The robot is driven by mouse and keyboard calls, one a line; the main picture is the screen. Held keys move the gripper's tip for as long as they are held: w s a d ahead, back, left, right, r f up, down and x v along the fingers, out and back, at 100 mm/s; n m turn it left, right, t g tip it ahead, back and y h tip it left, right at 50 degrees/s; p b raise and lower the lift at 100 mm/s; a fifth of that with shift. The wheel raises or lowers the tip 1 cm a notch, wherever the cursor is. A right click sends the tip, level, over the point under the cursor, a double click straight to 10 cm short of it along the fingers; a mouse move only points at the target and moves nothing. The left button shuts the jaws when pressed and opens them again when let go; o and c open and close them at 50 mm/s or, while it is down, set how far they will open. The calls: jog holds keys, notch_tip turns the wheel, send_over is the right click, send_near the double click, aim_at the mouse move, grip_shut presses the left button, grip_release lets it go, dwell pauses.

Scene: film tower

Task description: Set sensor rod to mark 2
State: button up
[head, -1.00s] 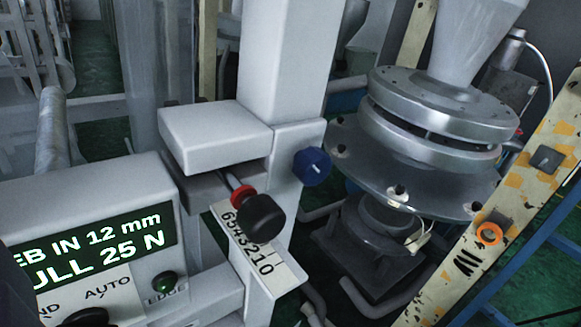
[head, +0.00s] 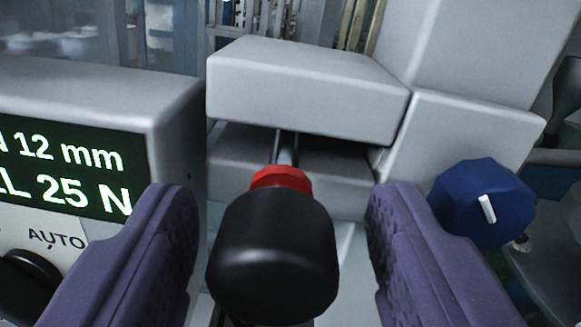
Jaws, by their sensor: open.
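The sensor rod shows in the head view as a black knob (head: 272,255) with a red collar (head: 281,179) behind it. Its thin metal shaft (head: 285,148) runs back into the slot between two grey blocks. My gripper (head: 280,235) is open, with one purple finger on each side of the black knob and a gap between each finger and the knob. The numbered scale below the rod is hidden from view, so the rod's mark cannot be read.
A blue knob (head: 483,204) with a white pointer line sits close by the right finger. A control box with a green-lit display (head: 65,170) stands at the left, with a black selector knob (head: 30,280) below. The upper grey block (head: 305,92) overhangs the rod.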

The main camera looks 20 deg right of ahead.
jog(key=shift+w, duration=0.35)
grip_shut()
jog(key=shift+s+a+f+b, duration=0.1)
jog(key=shift+s+f+b, duration=0.1)
jog(key=shift+s+b, duration=0.4)
jog(key=shift+b+v, duration=0.75)
jog(key=shift+v, duration=0.2)
jog(key=shift+s+a+r, duration=0.1)
jog(key=shift+a+r, duration=0.05)
jog(key=shift+r, duration=0.05)
